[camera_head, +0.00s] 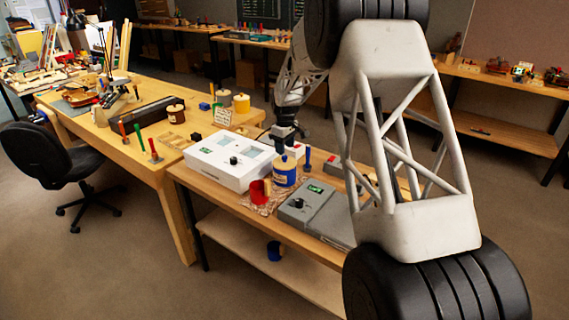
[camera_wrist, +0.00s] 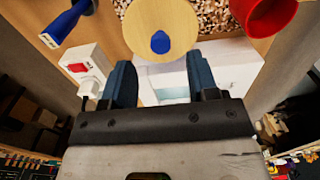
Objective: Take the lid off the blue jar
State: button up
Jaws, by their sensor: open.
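The blue jar (camera_head: 284,176) with a pale label stands upright on the near bench, beside the white box. Its round tan lid (camera_wrist: 155,22) with a blue knob (camera_wrist: 160,42) sits on top and hides the jar's body in the wrist view. My gripper (camera_head: 285,138) is above the jar in the head view. In the wrist view, its two dark blue fingers (camera_wrist: 162,75) are apart with nothing between them. The knob lies just beyond the gap between the fingertips. I cannot tell whether a finger touches the lid.
A red cup (camera_head: 260,191) stands close beside the jar on a speckled mat. A blue-handled tool (camera_head: 307,158) stands on the other side. The white box (camera_head: 230,160) with a dial is left of the jar, and a grey box (camera_head: 305,202) is in front.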

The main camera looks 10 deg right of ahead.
aim_at(284, 157)
jog(key=shift+f, duration=2.6)
jog(key=c, duration=1)
jog(key=shift+r, duration=0.2)
grip_shut()
jog(key=shift+r, duration=0.55)
notch_tip(284, 157, up, 2)
jog(key=shift+r, duration=0.1)
jog(key=s+r, duration=0.1)
jog(key=s, duration=1.5)
jog(key=shift+r, duration=0.15)
